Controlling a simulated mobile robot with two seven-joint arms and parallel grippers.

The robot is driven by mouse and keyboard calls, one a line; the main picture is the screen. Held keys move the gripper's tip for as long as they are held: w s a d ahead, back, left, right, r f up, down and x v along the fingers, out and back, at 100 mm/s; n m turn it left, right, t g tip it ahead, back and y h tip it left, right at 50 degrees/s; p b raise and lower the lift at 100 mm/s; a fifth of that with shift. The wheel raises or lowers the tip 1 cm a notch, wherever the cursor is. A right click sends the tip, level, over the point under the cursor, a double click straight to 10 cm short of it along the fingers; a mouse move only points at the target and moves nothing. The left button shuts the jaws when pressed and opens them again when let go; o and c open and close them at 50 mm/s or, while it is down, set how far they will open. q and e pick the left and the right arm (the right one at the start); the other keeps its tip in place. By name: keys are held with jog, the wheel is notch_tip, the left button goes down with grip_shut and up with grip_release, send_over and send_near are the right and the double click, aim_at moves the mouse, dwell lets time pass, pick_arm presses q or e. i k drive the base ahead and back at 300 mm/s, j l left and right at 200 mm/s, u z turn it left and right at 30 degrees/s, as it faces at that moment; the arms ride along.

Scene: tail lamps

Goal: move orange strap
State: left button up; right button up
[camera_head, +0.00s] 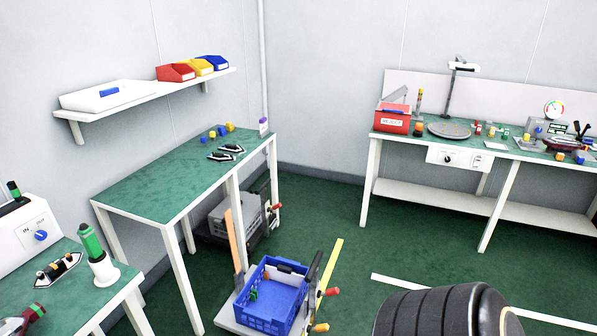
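An orange strap (234,241) shows as a narrow, flat, nearly upright strip at the left rear of a blue crate (262,324). Its lower end is close to the light platform (228,314) under the crate; I cannot tell whether it is fastened there. Neither of my grippers shows in the head view.
A green-topped table (150,186) stands just behind the orange strap, one leg close to it. A grey box (231,215) is under the table. Green floor (330,210) is open toward the right bench (480,148).

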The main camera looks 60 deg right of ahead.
aim_at(226, 223)
jog(key=z, duration=1.65)
jog(key=i+l+z, duration=0.8)
jog(key=l+z, duration=0.15)
jog(key=i+l+z, duration=0.25)
jog(key=i, duration=0.3)
jog(key=i+l+z, duration=0.3)
jog(key=i, duration=0.3)
jog(key=i+j+u, duration=0.1)
jog(key=i+u, duration=0.2)
jog(key=i, duration=0.35)
jog(key=i+l+u, duration=0.1)
jog(key=i+u, duration=0.2)
jog(key=i, duration=0.35)
jog(key=i+u, duration=0.25)
jog(key=u, duration=0.15)
jog(key=i+u, duration=0.55)
jog(key=u, duration=0.25)
jog(key=i+u, duration=0.15)
jog(key=u, duration=0.3)
jog(key=i+l+u, duration=0.1)
jog(key=u, duration=0.4)
jog(key=i+l+u, duration=0.15)
jog(key=u, duration=0.3)
